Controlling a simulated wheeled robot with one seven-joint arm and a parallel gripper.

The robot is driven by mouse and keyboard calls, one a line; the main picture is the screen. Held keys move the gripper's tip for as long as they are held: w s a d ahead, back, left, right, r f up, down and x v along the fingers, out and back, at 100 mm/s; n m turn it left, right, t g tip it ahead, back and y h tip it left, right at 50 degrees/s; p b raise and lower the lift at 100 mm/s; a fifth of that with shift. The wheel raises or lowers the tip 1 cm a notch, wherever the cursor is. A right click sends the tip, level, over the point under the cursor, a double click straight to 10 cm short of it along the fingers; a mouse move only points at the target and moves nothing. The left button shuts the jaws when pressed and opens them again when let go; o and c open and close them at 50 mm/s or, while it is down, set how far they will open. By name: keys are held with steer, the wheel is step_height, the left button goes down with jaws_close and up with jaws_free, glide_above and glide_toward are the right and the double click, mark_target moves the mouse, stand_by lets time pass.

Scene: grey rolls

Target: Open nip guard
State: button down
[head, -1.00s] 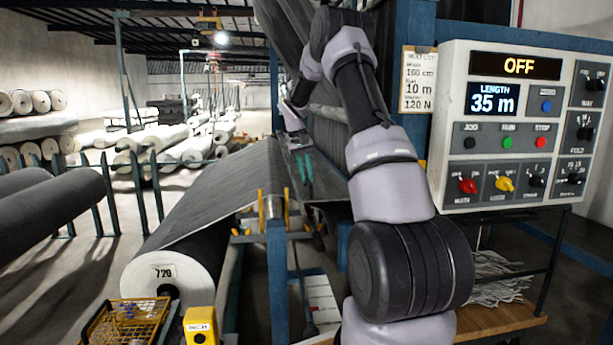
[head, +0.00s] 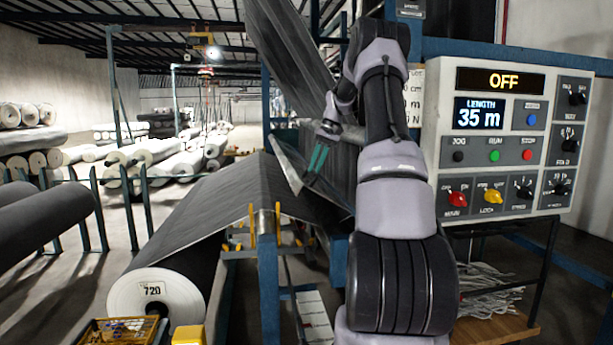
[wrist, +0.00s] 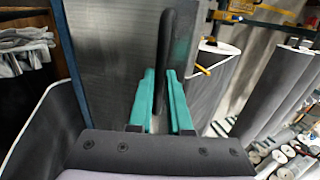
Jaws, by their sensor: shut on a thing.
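The nip guard shows in the wrist view as a grey, fine-textured panel (wrist: 105,60) with a long black handle (wrist: 167,45). My gripper (wrist: 161,80) has its teal fingers on either side of this handle and is shut on it. In the head view my gripper (head: 317,158) is beyond the near roll, by the machine. A pale slanted plate edge (head: 286,166), apparently the guard, stands tilted just left of the fingers. My arm hides much of the guard and the nip behind it.
A control box (head: 505,135) reading OFF and 35 m stands at the right. A fabric roll marked 720 (head: 155,305) feeds a grey web (head: 225,200) toward the machine. A blue post (head: 267,260) stands near my arm. Stored rolls (head: 125,165) lie at the left.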

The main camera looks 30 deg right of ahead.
steer(key=shift+s+d+r, duration=0.25)
steer(key=shift+d+r, duration=0.1)
steer(key=shift+d, duration=0.4)
steer(key=shift+s+d+r, duration=0.2)
steer(key=shift+d+r, duration=0.1)
steer(key=shift+d, duration=0.5)
steer(key=shift+s+d+r, duration=0.25)
steer(key=shift+d+r, duration=0.1)
steer(key=shift+d, duration=0.4)
steer(key=shift+f, duration=0.1)
steer(key=c, duration=0.8)
jaws_free()
steer(key=shift+d, duration=0.15)
steer(key=shift+c, duration=0.2)
steer(key=shift+a, duration=0.2)
steer(key=shift+w+a+r, duration=0.1)
steer(key=shift+a+r, duration=0.05)
steer(key=shift+r, duration=0.1)
steer(key=v, duration=1)
steer(key=shift+r, duration=0.35)
